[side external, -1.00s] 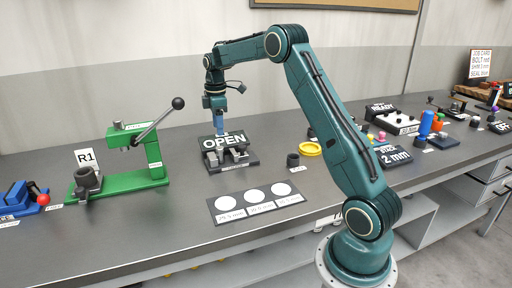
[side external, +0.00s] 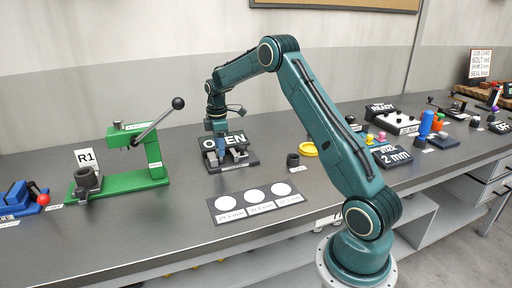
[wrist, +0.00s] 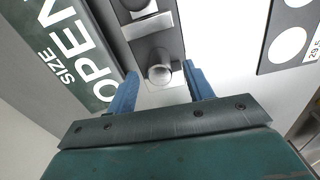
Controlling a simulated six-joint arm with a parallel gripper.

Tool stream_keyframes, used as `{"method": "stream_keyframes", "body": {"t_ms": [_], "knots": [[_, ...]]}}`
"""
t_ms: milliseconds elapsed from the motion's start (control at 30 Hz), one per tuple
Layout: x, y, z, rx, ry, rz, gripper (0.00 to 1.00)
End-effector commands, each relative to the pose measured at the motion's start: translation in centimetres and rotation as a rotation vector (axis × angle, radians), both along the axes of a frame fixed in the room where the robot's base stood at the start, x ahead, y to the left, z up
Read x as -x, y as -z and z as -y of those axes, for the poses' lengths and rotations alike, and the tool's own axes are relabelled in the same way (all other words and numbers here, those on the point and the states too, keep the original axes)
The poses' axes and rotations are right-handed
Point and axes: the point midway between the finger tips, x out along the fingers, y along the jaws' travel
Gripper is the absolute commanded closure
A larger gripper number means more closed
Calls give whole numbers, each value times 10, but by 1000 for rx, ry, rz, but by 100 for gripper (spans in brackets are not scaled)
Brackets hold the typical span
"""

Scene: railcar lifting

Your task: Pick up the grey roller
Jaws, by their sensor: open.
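The grey roller (wrist: 160,73) shows in the wrist view as a small round grey piece at the near end of the dark gauge fixture (wrist: 171,40). My gripper (wrist: 160,70) is open, with one blue finger on each side of the roller and a gap visible on both sides.
A green lever press (side external: 155,165) stands to the left. A dark cup (side external: 292,160) and a yellow ring (side external: 309,149) are to the right. A card with white circles (side external: 254,200) lies in front. The bench between the press and fixture is clear.

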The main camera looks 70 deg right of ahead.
Motion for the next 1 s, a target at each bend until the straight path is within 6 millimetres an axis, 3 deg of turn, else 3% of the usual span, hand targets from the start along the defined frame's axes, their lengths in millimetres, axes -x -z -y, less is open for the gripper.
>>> {"method": "stream_keyframes", "body": {"t_ms": [233, 733, 767, 1000], "knots": [[1, 21, 0, 0, 0, -1, 48], [0, 22, 0, 0, 0, 0, 48], [0, 22, 0, 0, 0, 0, 50], [0, 22, 0, 1, 0, 1, 97]]}}
